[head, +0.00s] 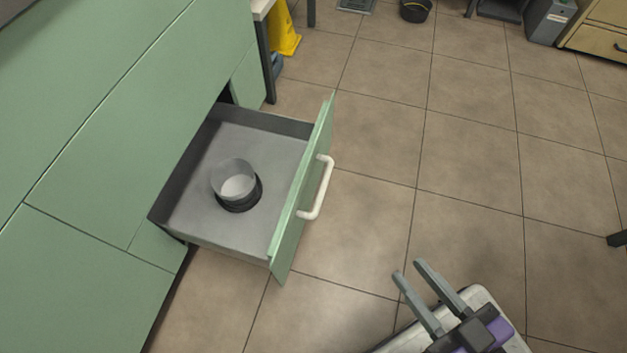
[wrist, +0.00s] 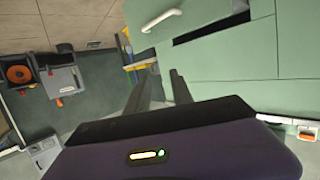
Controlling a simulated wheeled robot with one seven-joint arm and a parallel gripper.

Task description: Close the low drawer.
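The low drawer (head: 300,180) stands pulled well out of the green cabinet. Its green front carries a white bar handle (head: 318,188). Inside the grey drawer lies a round metal container (head: 235,180) with a dark round piece (head: 240,205) around or under its base. My gripper (head: 408,268) is at the lower right of the head view, to the right of the drawer front and apart from it. Its two fingers are spread with nothing between them. In the wrist view, the fingers (wrist: 159,78) show below the white handle (wrist: 161,20), with a clear gap to it.
The green cabinet (head: 120,130) fills the left side. The tiled floor (head: 460,150) right of the drawer is broad and clear. A yellow object (head: 284,30) stands behind the cabinet's far end. A dark round bowl (head: 415,10) and a grey bin (head: 548,20) stand far back.

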